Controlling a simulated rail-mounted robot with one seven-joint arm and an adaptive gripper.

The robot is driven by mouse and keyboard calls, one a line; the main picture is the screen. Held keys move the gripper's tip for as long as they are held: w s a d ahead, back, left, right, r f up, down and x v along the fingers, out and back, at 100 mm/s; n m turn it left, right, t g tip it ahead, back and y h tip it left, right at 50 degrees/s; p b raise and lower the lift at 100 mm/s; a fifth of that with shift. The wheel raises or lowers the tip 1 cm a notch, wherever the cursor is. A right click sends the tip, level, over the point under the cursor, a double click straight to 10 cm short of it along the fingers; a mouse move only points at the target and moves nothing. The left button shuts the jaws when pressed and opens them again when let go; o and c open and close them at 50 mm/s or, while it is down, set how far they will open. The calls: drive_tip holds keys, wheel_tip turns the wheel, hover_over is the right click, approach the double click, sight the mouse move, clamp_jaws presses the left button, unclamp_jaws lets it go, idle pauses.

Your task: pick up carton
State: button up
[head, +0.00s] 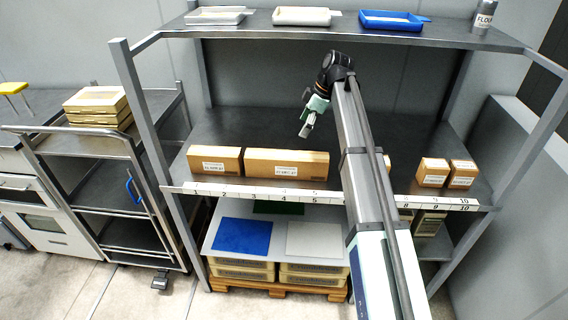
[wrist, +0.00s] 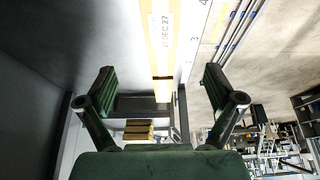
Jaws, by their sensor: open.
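Several brown cartons with white labels stand along the front edge of the middle shelf. A shorter carton (head: 215,160) is at the left, and a long carton (head: 270,158) stands right beside it. Two small cartons, one (head: 432,172) and another (head: 462,174), stand at the right. A further carton is mostly hidden behind my arm. My gripper (head: 307,122) is over the shelf, behind and above the long carton's right end in the head view. In the wrist view my gripper (wrist: 160,80) is open, with a labelled carton (wrist: 163,35) between and beyond its fingers; I see no contact.
A numbered strip (head: 330,196) runs along the shelf's front edge. The upper shelf (head: 350,32) holds trays and a flour container (head: 485,15). Shelf posts rise at both sides. A trolley (head: 115,170) with stacked boxes (head: 97,100) stands left. The shelf behind the cartons is clear.

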sight(287, 155)
drive_tip(key=p+x, duration=0.3)
drive_tip(key=x, duration=0.8)
drive_tip(key=shift+a+f, duration=0.1)
drive_tip(key=shift+f, duration=0.15)
drive_tip(key=shift+p+x, duration=1.2)
drive_tip(key=shift+x, duration=0.95)
drive_tip(key=shift+s+a+f, duration=0.1)
drive_tip(key=shift+a+f, duration=0.1)
drive_tip(key=shift+f, duration=0.25)
drive_tip(key=c, duration=1.7)
